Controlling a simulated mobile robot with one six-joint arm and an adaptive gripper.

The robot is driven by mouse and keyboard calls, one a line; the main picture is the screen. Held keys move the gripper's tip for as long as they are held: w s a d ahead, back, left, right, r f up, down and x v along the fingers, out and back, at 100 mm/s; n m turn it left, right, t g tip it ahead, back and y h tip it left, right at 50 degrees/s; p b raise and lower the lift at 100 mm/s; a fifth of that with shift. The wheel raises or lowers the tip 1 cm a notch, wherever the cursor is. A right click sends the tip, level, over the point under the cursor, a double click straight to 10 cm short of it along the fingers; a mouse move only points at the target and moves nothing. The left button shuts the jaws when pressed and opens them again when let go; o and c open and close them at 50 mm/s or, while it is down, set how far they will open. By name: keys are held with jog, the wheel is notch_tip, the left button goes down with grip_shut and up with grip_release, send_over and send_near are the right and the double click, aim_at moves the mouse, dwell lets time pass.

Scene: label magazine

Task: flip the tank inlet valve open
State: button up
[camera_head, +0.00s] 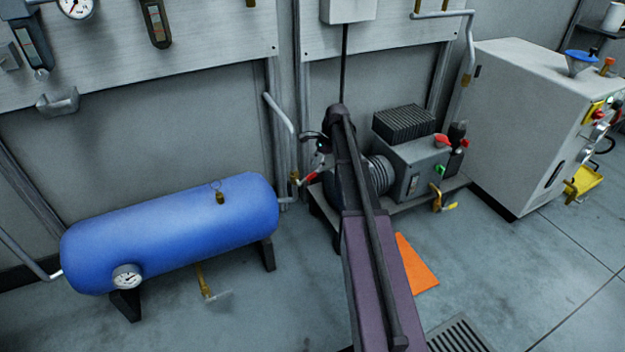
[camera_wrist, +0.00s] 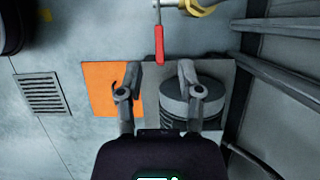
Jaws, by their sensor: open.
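The red-handled lever (camera_head: 311,177) sits on a brass valve (camera_head: 294,177) in the pipe to the right of the blue tank (camera_head: 165,235). In the wrist view the red lever (camera_wrist: 159,45) points toward my gripper, with brass or yellow fittings (camera_wrist: 203,8) at the top edge. My gripper (camera_wrist: 159,72) is open, with one finger on each side of the lever's line. The lever's red end shows between the fingertips in the picture; contact is not visible, and the depth between them is unclear. In the head view my arm hides most of the gripper beside the lever.
A compressor (camera_head: 415,167) stands right of my arm, with a brass valve (camera_head: 437,198) at its front. An orange mat (camera_head: 416,264) and a floor grate (camera_head: 458,336) lie nearby. A grey cabinet (camera_head: 515,120) stands farther right. Open floor lies in front of the tank.

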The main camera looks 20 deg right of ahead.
aim_at(312, 173)
jog(key=shift+b+x, duration=1.7)
jog(key=shift+x, duration=0.45)
grip_shut()
